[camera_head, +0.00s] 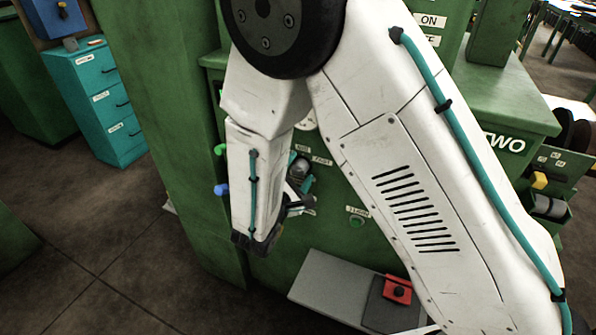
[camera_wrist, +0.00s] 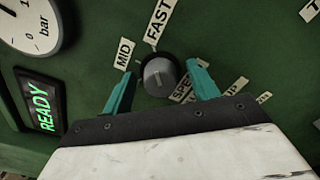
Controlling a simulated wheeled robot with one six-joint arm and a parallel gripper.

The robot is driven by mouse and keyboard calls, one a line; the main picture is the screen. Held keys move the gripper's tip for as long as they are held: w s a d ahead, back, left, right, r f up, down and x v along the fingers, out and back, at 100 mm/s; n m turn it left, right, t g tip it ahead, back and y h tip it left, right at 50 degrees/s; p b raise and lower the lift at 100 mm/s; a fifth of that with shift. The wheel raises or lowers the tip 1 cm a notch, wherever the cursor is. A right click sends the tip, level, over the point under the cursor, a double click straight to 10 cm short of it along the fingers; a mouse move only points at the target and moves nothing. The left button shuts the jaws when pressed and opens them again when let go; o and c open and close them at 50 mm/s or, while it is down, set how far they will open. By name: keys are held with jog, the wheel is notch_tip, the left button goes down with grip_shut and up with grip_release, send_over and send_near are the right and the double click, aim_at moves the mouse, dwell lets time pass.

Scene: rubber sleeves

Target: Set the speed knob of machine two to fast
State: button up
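The speed knob (camera_wrist: 159,77) is a round dark knob with a grey face on the green front of machine two. In the wrist view the labels MID (camera_wrist: 123,53) and FAST (camera_wrist: 157,20) sit above it, and a partly hidden SPEED label (camera_wrist: 184,86) is at its lower right. My gripper (camera_wrist: 162,72) is open, with one teal finger on each side of the knob and a gap visible on both sides. The knob's pointer setting is hard to read. In the head view the knob (camera_head: 301,168) shows partly behind my gripper (camera_head: 301,172).
A gauge (camera_wrist: 28,22) and a lit READY display (camera_wrist: 41,107) are left of the knob. In the head view, machine two (camera_head: 503,143) has a green button (camera_head: 356,221) low on its front. Blue (camera_head: 221,189) and green (camera_head: 220,149) knobs stick out at left.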

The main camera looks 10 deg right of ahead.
jog(key=v, duration=0.7)
jog(key=shift+s+a, duration=0.25)
jog(key=shift+s, duration=0.1)
dwell(0.4)
jog(key=s+d+r+m+g, duration=0.3)
jog(key=s+d+m+g, duration=0.2)
jog(key=s+d+g, duration=0.25)
jog(key=s+d+r+m+g, duration=0.35)
jog(key=s+d+g, duration=0.25)
jog(key=d+g, duration=0.2)
jog(key=s+d+r+m+t+y, duration=0.2)
jog(key=s+d+r+m+y, duration=0.3)
jog(key=s+r+m+y, duration=0.5)
notch_tip(320, 180, up, 2)
jog(key=shift+d+r+m, duration=0.1)
jog(key=shift+d+m, duration=0.25)
jog(key=shift+d, duration=0.05)
